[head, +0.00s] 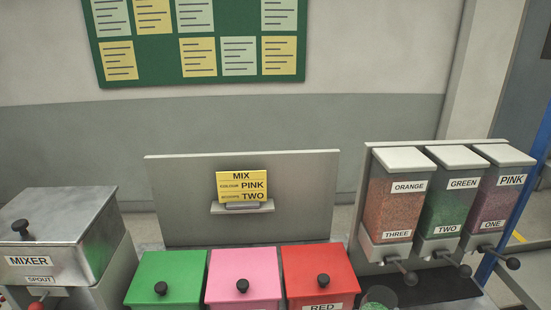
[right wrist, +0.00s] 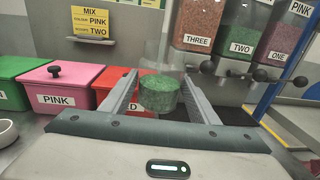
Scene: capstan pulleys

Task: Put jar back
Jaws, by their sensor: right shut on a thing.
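A clear jar (right wrist: 158,95) with green granules in its lower part stands upright between the fingers of my right gripper (right wrist: 160,97). The gripper is shut on it. In the head view only the top of the jar (head: 380,297) shows at the bottom edge, right of the red box and left of the dispenser handles. The rest of it is cut off there. My left gripper is in neither view.
Dispensers labelled orange (head: 392,205), green (head: 450,200) and pink (head: 497,197) stand at right over a dark mat (head: 440,285). Lidded green (head: 165,282), pink (head: 243,275) and red (head: 318,272) boxes stand centre. A mixer (head: 60,235) stands left. A card (head: 242,188) reads MIX, PINK, TWO. A white bowl (right wrist: 6,133) is at left.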

